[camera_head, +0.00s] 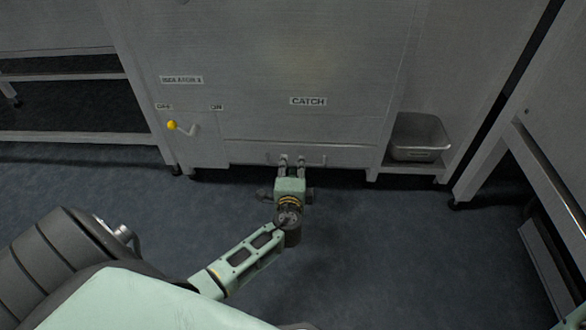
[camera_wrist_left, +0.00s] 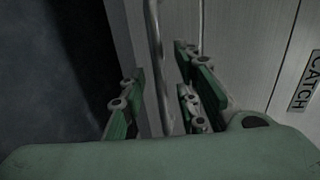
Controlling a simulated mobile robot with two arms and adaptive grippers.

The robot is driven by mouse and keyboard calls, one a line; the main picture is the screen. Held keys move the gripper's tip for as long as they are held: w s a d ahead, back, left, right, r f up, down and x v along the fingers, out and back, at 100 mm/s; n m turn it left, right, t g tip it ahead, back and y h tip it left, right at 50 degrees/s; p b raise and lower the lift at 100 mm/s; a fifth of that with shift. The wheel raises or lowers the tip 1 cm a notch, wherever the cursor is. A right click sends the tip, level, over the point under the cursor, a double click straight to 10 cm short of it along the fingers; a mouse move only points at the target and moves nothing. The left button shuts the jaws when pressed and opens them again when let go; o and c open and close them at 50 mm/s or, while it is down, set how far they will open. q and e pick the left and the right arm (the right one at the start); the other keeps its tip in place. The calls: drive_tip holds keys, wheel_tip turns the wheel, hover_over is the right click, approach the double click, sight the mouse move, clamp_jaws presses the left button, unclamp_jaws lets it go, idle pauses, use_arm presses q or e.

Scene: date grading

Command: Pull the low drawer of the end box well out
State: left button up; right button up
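The end box (camera_head: 308,70) is a grey metal cabinet with a CATCH label. Its low drawer (camera_head: 245,152) is a wide, low front at the bottom, seemingly about flush with the cabinet. A thin bar handle (camera_head: 316,162) runs across it; the handle (camera_wrist_left: 156,60) also shows in the left wrist view. My left gripper (camera_head: 292,164) is at the handle, its fingers pointing at the drawer. In the left wrist view the bar passes between the green fingers of the left gripper (camera_wrist_left: 160,98), with gaps visible on both sides. My right gripper is out of view.
A yellow-knobbed lever (camera_head: 172,125) sits between OFF and ON labels left of the drawer. A metal bin (camera_head: 418,137) stands on a low shelf to the right. The dark floor (camera_head: 390,250) before the drawer is clear apart from my arm.

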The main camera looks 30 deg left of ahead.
use_arm(q)
drive_tip(key=shift+x, duration=1)
drive_tip(key=shift+c, duration=0.2)
clamp_jaws()
